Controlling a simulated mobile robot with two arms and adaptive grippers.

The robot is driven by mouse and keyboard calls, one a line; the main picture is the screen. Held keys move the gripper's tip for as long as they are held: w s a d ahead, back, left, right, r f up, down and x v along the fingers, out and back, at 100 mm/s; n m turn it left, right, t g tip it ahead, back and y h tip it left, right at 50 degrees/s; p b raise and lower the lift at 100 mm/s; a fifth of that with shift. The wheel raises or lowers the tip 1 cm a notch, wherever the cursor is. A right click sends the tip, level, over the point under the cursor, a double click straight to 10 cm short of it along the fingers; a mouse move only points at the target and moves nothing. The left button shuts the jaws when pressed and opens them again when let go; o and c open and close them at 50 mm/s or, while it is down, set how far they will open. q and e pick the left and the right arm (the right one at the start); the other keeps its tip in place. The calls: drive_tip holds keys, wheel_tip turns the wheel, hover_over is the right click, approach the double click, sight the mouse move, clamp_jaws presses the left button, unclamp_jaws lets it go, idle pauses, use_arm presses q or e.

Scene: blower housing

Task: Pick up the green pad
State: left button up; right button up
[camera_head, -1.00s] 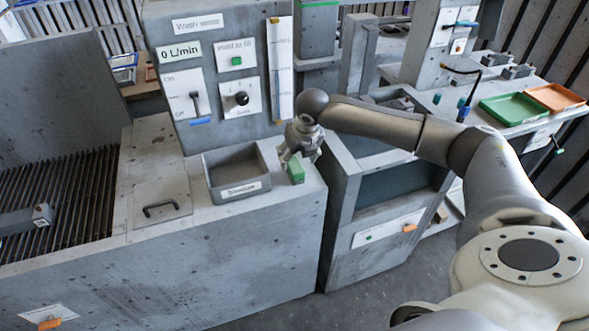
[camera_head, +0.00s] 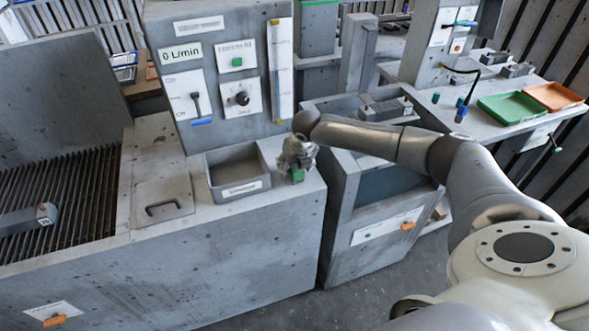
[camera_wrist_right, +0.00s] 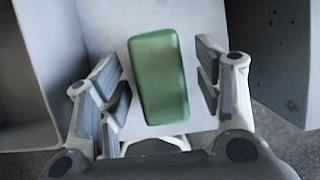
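The green pad (camera_head: 298,175) stands on the grey counter top, just right of the labelled open bin (camera_head: 238,190). In the right wrist view the green pad (camera_wrist_right: 159,77) is a rounded green block between the two fingers. My right gripper (camera_head: 298,165) is over the pad and partly hides it in the head view. In the wrist view my right gripper (camera_wrist_right: 165,85) is open, with a gap on each side of the pad. My left gripper is not in view.
A control panel (camera_head: 225,75) with a lever and a knob rises behind the bin. A slatted grate (camera_head: 65,200) lies to the left. The counter edge drops off close to the right of the pad. Green (camera_head: 510,107) and orange (camera_head: 553,96) trays stand far right.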

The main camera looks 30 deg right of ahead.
drive_tip(key=c, duration=1)
drive_tip(key=shift+r, duration=0.15)
drive_tip(key=shift+w+r+b, duration=0.1)
drive_tip(key=shift+r+b, duration=0.15)
drive_tip(key=shift+b, duration=0.05)
wheel_tip(320, 180, up, 2)
drive_tip(key=shift+r+b, duration=0.1)
drive_tip(key=shift+b, duration=0.5)
drive_tip(key=s+a+r+b, duration=0.3)
drive_tip(key=s+a+r, duration=0.1)
drive_tip(key=a+r, duration=0.6)
drive_tip(key=a, duration=0.3)
drive_tip(key=shift+a, duration=0.2)
